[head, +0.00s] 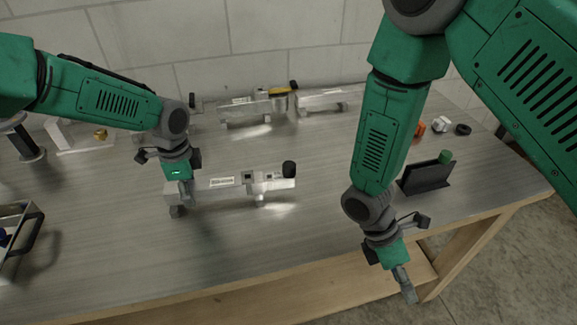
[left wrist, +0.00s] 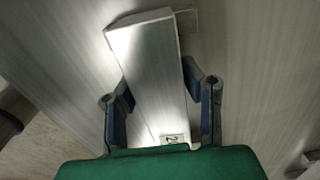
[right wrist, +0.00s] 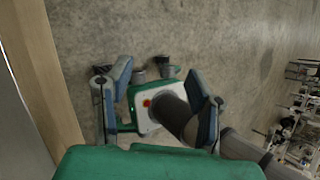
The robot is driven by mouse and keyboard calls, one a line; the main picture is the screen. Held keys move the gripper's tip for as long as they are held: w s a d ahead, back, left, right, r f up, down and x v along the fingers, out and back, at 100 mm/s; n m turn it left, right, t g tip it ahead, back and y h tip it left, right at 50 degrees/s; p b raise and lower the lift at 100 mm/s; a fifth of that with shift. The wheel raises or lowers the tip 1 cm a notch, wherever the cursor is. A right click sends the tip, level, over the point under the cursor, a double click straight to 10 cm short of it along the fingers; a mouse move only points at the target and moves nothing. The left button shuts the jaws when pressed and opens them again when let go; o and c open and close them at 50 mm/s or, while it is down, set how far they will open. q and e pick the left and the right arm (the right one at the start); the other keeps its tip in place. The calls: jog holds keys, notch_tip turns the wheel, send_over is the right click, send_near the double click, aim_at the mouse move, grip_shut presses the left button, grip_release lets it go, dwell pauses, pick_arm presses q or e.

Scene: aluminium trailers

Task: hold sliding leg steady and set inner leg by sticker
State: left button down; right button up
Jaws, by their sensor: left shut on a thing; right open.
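An aluminium sliding leg (head: 222,186) lies lengthwise across the middle of the table, with a pale label on its side and a black knob (head: 289,168) at its right end. My left gripper (head: 183,195) is shut on the left part of this leg. In the left wrist view the bar (left wrist: 147,75) runs between the two fingers (left wrist: 160,105), and a small sticker (left wrist: 172,138) marked "2" shows near the palm. The inner leg cannot be told apart clearly. My right gripper (head: 405,287) is open and empty, beyond the table's front edge; its fingers (right wrist: 162,100) are spread in the right wrist view.
Similar aluminium assemblies (head: 245,112) stand along the back. A black holder (head: 427,178) with a green-topped item is at the right, near an orange part (head: 419,129), a white part (head: 441,124) and a black ring (head: 463,129). A tray (head: 22,238) sits at the left edge.

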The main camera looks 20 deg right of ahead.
jog(key=shift+n+t+h, duration=0.3)
jog(key=shift+n+h, duration=0.2)
jog(key=shift+h, duration=0.3)
jog(key=w+r, duration=0.2)
jog(key=w, duration=0.1)
jog(key=w+r, duration=0.2)
jog(key=w, duration=0.2)
jog(key=w+a+r, duration=0.1)
jog(key=w+r, duration=0.2)
jog(key=shift+w+r, duration=0.1)
jog(key=shift+w, duration=0.15)
jog(key=w+a+r+m+t+y, duration=0.2)
jog(key=w+a+r+m, duration=0.2)
jog(key=w+a, duration=0.3)
notch_tip(320, 180, up, 9)
jog(key=m+t+y, duration=0.4)
jog(key=m, duration=0.1)
send_over(290, 164)
notch_tip(290, 164, down, 11)
jog(key=shift+a+f, duration=0.1)
grip_shut()
